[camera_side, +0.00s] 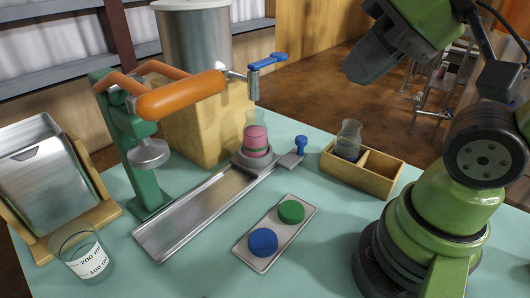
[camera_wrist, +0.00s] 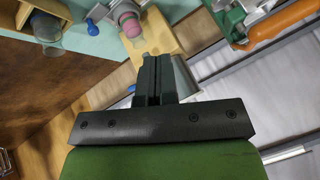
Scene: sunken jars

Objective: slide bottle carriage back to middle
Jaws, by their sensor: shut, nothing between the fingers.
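The bottle carriage (camera_side: 254,160), a grey round holder, sits at the far right end of the metal track (camera_side: 195,212). A glass with pink contents (camera_side: 256,140) stands upright in it. A blue knob (camera_side: 301,144) rises from a flat arm on the carriage's right. In the wrist view the pink-filled glass (camera_wrist: 131,25) and the blue knob (camera_wrist: 92,27) show at the top. My gripper (camera_side: 360,70) is raised above and right of the carriage, apart from everything. Its two dark fingers (camera_wrist: 155,62) are closed together and empty in the wrist view.
A green press (camera_side: 147,172) with an orange lever (camera_side: 180,96) stands over the track's left part. A wooden box (camera_side: 383,168) holding a flask (camera_side: 348,141) lies right of the knob. A tray (camera_side: 245,252) with blue and green discs lies in front. A beaker (camera_side: 82,254) stands front left.

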